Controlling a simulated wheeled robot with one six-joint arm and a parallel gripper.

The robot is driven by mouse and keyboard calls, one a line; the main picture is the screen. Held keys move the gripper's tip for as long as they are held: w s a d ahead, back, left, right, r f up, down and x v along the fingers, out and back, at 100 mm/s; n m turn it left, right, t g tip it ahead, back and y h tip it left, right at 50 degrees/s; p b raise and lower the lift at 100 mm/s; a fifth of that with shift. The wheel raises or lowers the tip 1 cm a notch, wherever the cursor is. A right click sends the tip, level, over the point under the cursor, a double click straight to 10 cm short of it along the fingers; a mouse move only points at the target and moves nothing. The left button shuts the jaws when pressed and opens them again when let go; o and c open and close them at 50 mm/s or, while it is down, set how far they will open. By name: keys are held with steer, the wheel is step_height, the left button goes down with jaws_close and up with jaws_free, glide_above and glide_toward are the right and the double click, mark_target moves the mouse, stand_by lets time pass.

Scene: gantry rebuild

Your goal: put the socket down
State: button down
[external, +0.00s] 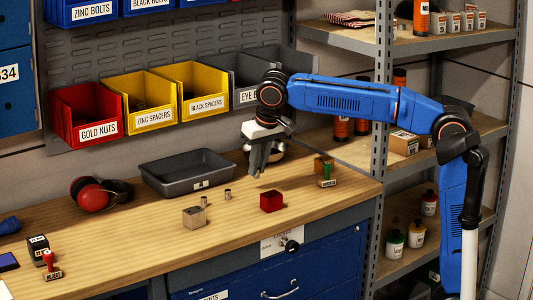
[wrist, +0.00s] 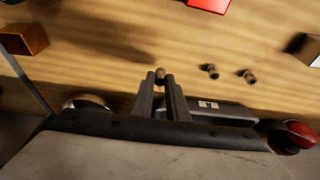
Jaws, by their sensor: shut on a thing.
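My gripper (external: 258,173) is above the wooden bench, pointing down, to the right of the grey tray and behind the red block. In the wrist view its two fingers (wrist: 162,82) are shut on a small brownish socket (wrist: 160,76) at their tips. The held socket is too small to make out in the external view. Two other small sockets stand on the bench: one (external: 204,202) beside the pale block and one (external: 228,194) nearer my gripper. Both also show in the wrist view (wrist: 211,71) (wrist: 249,76).
A grey tray (external: 187,184) lies left of my gripper, and a shiny round metal thing (external: 279,151) is behind it.

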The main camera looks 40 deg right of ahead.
steer(key=shift+f, duration=1.85)
steer(key=shift+f, duration=0.1)
steer(key=c, duration=1.7)
jaws_free()
steer(key=shift+c, duration=0.2)
steer(key=v, duration=1.2)
